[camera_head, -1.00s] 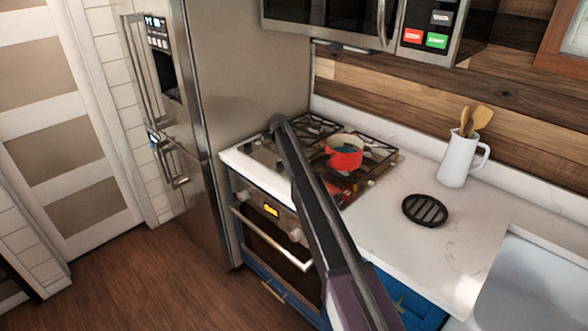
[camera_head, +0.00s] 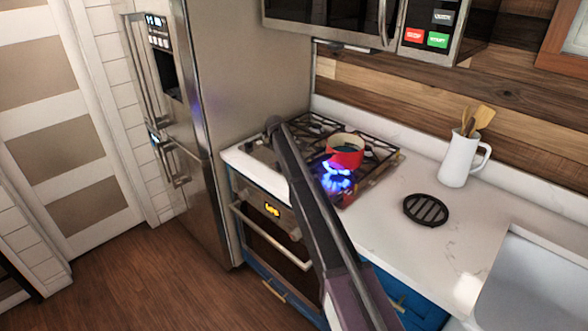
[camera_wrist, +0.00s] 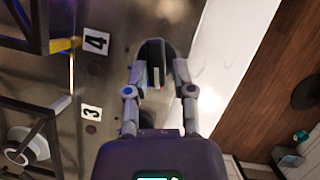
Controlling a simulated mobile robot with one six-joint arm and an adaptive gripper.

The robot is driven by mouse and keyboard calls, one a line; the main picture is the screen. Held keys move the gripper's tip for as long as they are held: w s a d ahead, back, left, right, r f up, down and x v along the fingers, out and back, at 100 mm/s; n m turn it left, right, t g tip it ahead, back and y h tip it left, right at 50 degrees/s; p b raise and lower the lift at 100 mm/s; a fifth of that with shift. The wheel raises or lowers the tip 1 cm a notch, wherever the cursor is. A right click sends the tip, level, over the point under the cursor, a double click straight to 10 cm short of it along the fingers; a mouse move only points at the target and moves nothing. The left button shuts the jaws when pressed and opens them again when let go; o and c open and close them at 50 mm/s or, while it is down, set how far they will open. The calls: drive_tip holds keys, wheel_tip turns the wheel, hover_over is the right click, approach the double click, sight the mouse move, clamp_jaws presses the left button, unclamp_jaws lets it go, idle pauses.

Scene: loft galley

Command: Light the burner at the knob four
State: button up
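A blue flame (camera_head: 338,180) burns at the front right of the cooktop (camera_head: 385,160). My gripper (camera_wrist: 157,65) is at the cooktop's knob edge in the wrist view, beside the printed label 4 (camera_wrist: 95,41). Its two fingers stand on either side of a dark knob (camera_wrist: 156,76) with a pale bar and appear shut on it. Label 3 (camera_wrist: 91,113) is lower in that view. In the head view my arm hides the gripper and this knob.
A red pot (camera_head: 346,156) stands on the cooktop behind the flame. A black round trivet (camera_head: 426,210) and a white pitcher (camera_head: 459,158) with wooden utensils stand on the counter to the right. The microwave (camera_head: 340,22) hangs above. Wood floor lies open at left.

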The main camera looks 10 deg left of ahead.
drive_tip(key=shift+o, duration=0.8)
drive_tip(key=shift+r, duration=0.15)
